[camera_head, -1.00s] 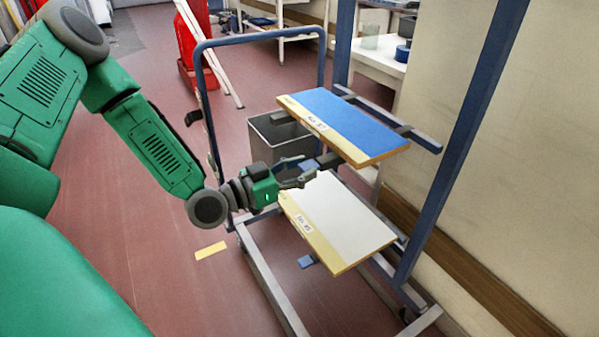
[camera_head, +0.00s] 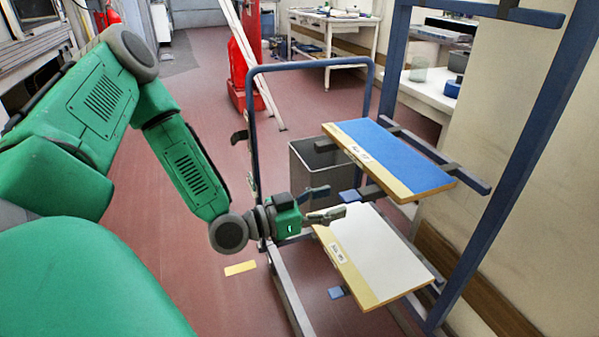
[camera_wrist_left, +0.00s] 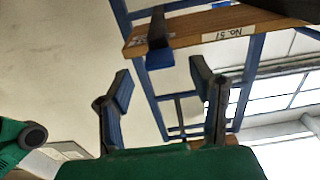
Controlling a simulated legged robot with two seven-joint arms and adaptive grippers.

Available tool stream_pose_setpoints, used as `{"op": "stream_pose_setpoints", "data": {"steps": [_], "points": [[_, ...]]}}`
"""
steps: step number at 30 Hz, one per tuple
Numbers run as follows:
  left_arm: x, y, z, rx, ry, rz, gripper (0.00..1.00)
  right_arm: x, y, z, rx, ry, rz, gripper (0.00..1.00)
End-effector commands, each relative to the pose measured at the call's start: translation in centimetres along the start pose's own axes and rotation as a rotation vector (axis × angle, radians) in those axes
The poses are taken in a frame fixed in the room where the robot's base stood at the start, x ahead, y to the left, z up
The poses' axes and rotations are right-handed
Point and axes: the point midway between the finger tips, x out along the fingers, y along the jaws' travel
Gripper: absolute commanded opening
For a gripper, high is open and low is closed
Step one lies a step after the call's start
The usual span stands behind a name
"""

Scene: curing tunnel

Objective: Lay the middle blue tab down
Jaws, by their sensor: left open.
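The middle blue tab (camera_head: 350,196) shows in the head view between the upper and lower boards, at the near end of a dark support arm (camera_head: 374,191). In the left wrist view the tab (camera_wrist_left: 160,58) hangs below the wooden board edge, centred beyond the fingers. Whether it stands up or lies flat is hard to tell. My left gripper (camera_head: 333,204) is open and empty, just left of the tab, with its fingers apart; they also show in the left wrist view (camera_wrist_left: 162,82). A lower blue tab (camera_head: 337,292) sits under the lower board. My right gripper is out of view.
A blue-topped board (camera_head: 395,155) lies above and a white-topped board (camera_head: 375,248) below, both on the blue rack (camera_head: 455,268). A grey bin (camera_head: 318,170) stands behind the gripper. A yellow strip (camera_head: 240,268) lies on the clear red floor at left.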

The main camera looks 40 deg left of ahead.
Motion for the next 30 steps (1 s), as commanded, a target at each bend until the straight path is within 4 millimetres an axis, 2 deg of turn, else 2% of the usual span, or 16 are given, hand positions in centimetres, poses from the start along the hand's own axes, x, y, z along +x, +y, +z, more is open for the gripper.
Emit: {"op": "stream_pose_setpoints", "data": {"steps": [1,6,12,18,30], "points": [[-1.2,-0.1,-0.1,-0.002,0.002,-0.005,0.50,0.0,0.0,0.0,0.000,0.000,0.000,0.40],[-4.7,-0.2,0.0,-0.003,0.002,-0.003,0.50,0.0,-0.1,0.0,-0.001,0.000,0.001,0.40],[-7.5,-0.1,0.0,-0.002,0.001,-0.002,0.50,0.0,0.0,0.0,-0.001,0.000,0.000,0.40],[-8.7,-0.1,0.0,-0.002,0.001,-0.002,0.50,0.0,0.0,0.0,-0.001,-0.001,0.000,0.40],[-8.8,-0.2,0.0,-0.003,0.002,-0.002,0.50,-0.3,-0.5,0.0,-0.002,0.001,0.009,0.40]]}}
